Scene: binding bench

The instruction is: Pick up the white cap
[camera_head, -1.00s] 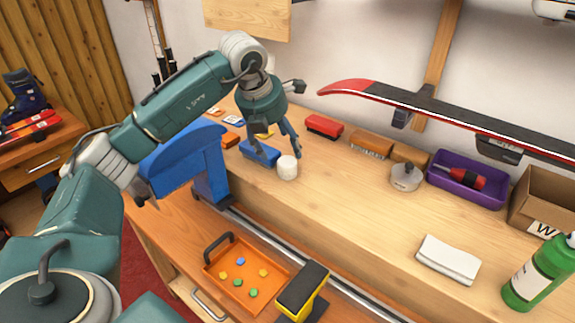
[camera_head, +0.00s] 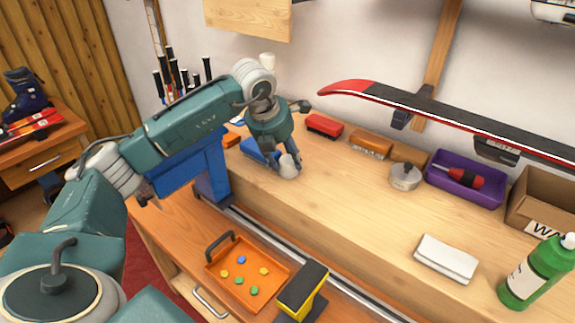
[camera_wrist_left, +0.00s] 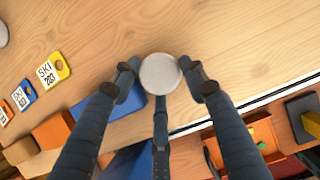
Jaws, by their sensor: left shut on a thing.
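The white cap (camera_head: 289,169) stands on the wooden bench top, near its front edge, left of the middle. It shows as a round pale disc in the left wrist view (camera_wrist_left: 159,72). My left gripper (camera_head: 283,160) reaches down over the cap, and its fingers partly hide it in the head view. In the left wrist view the dark fingers of my left gripper (camera_wrist_left: 162,84) close around the cap's sides. I cannot see the cap lifted off the bench. My right gripper is not in view.
A blue block (camera_head: 257,149) lies close beside the left gripper. A red brush (camera_head: 324,125) and a brown brush (camera_head: 370,145) lie along the wall. An orange tray (camera_head: 219,275) with small pieces sits below the bench edge.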

